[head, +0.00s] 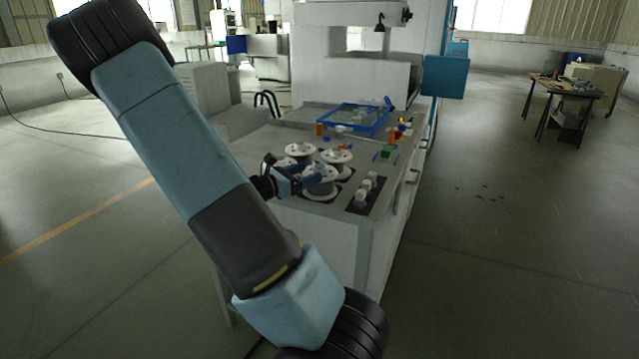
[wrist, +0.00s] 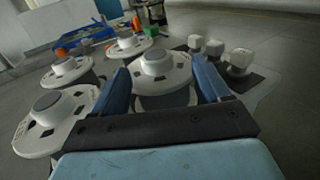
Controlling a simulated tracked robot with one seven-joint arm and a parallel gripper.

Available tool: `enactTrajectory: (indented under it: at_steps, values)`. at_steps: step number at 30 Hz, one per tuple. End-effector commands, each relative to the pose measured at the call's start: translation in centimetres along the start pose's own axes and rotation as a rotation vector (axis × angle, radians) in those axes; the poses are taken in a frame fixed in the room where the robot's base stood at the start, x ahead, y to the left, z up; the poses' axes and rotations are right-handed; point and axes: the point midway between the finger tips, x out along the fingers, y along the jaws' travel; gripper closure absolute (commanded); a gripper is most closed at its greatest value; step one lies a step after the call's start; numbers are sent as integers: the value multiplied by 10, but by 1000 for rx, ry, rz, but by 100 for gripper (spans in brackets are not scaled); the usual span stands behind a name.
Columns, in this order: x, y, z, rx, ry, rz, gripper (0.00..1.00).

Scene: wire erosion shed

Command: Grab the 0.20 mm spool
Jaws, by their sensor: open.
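Several white-flanged wire spools stand on the machine's grey top. No size marking is readable, so I cannot tell which is the 0.20 mm spool. My gripper (head: 305,181) is open at the near spools. Two other spools stand to the left, one nearer (wrist: 36,134) and one farther (wrist: 64,72). Another spool (wrist: 127,47) stands behind.
Small white blocks (head: 367,184) sit on a dark pad right of the spools. The worktop's right edge is close, with open floor beyond.

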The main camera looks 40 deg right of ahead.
Motion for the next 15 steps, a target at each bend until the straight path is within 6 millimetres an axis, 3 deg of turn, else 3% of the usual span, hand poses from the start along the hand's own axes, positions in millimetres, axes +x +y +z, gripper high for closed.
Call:
enactTrajectory:
  at_steps: [9, 15]
  values:
    - [41, 5, 2, -1, -1, -3, 24]
    - [46, 5, 2, 0, 0, -1, 24]
